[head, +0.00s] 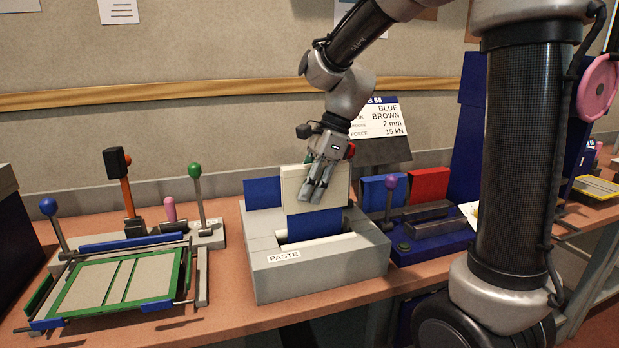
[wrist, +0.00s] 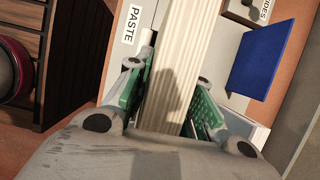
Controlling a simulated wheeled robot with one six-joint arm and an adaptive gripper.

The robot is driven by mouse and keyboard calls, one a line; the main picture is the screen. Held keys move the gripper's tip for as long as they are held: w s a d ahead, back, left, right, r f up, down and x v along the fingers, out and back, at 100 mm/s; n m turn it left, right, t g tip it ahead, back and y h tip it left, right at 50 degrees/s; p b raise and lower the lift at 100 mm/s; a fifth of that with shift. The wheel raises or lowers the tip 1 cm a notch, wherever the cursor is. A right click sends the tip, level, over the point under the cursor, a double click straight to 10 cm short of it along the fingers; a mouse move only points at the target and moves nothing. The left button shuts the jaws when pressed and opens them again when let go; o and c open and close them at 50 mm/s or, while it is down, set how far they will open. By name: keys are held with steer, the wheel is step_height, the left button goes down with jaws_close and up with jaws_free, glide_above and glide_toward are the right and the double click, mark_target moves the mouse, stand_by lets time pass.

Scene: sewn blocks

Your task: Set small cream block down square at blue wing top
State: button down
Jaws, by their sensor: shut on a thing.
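The small cream block (head: 293,186) stands upright in my gripper (head: 318,196), above the grey machine marked PASTE (head: 268,277). In the wrist view the green-padded fingers (wrist: 168,98) press on both sides of the block, whose pale ribbed edge (wrist: 182,50) faces the camera. The blue wing (head: 313,222) rises from the machine's slot directly below the block. The block's lower edge meets or overlaps the wing's top in the head view; I cannot tell whether they touch. The wing's top is hidden in the wrist view.
A blue panel (head: 262,192) stands at the machine's back left; a blue panel (wrist: 259,66) also shows in the wrist view. A green-edged jig (head: 95,285) with upright levers is on the left. A dark blue press (head: 432,242) with blue and red boards stands close right.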

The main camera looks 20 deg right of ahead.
mark_target(310, 213)
steer(key=shift+f, duration=2.85)
steer(key=shift+f, duration=0.3)
steer(key=c, duration=1.2)
jaws_free()
steer(key=shift+o, duration=0.2)
steer(key=v, duration=1.2)
steer(key=s+d+n+t+h, duration=0.2)
steer(key=s+d+n, duration=0.3)
steer(key=s+n, duration=0.4)
steer(key=s+d+f+n+t+h, duration=0.1)
steer(key=s+d+n+t+h, duration=0.1)
steer(key=s+d+n, duration=0.4)
steer(key=s+n, duration=0.3)
steer(key=s, duration=0.1)
steer(key=shift+d+h, duration=0.3)
